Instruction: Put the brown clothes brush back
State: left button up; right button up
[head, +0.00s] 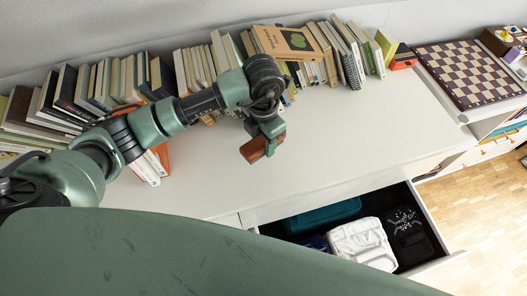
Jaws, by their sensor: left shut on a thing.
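My left gripper (268,133) is shut on the brown clothes brush (254,149). It holds the brush over the white cabinet top, left of and behind the open drawer (433,225). The fingers hide part of the brush, and I cannot tell whether it touches the top. My right gripper is not in view.
A row of books (130,80) stands along the wall, with one lying on top (285,42). A chessboard (468,73) lies on a shelf unit at the right. The cabinet top (375,130) is clear in its middle and right.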

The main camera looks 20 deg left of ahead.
aim_at(263, 162)
pick_arm(q)
notch_tip(263, 162, down, 6)
jog(key=shift+s+f+p, duration=0.1)
jog(key=shift+f+p, duration=0.15)
jog(key=shift+p, duration=0.15)
jog(key=shift+f, duration=0.2)
jog(key=shift+f, duration=0.2)
jog(key=o, duration=1.2)
